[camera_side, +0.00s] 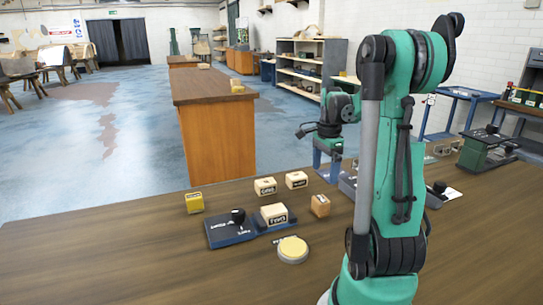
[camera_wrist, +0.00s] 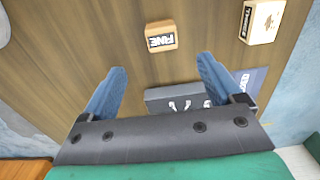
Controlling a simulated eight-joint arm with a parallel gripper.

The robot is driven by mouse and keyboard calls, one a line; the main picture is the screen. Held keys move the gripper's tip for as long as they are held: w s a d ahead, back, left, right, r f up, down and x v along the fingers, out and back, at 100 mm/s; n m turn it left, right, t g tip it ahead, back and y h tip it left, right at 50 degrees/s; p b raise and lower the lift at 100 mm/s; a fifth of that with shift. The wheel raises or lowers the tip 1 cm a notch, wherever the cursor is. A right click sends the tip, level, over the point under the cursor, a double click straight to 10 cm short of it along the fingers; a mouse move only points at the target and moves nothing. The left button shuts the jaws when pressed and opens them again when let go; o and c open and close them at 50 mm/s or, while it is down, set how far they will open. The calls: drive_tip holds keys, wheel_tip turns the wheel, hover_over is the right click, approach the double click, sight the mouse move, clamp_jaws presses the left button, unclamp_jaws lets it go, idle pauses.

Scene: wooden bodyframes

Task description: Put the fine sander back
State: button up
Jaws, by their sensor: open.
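A small tan block with a black label reading FINE (camera_wrist: 161,36) lies on the wooden table in the wrist view, just beyond my fingertips. My gripper (camera_wrist: 162,66) has its two blue fingers spread wide, with nothing between them but table and part of a dark holder.
A cream block (camera_wrist: 262,20) lies right of the FINE block. A dark holder with white marks (camera_wrist: 170,94) sits below. The left table is clear.

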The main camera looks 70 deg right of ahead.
drive_tip(key=w+a+r+n+t+h, duration=0.1)
drive_tip(key=w+a+r+n, duration=0.2)
drive_tip(key=w+a+n, duration=0.45)
drive_tip(key=w+a+n+t, duration=0.2)
drive_tip(key=a+n+t, duration=0.1)
drive_tip(key=a+n, duration=0.6)
drive_tip(key=w+a+n+t+y, duration=0.1)
drive_tip(key=w+a+n+t, duration=0.1)
drive_tip(key=a+n, duration=0.8)
drive_tip(key=shift+w+a+f+t, duration=0.2)
drive_tip(key=shift+w+a+t, duration=0.3)
drive_tip(key=shift+a, duration=0.75)
drive_tip(key=shift+s+n, duration=0.1)
drive_tip(key=shift+n, duration=0.15)
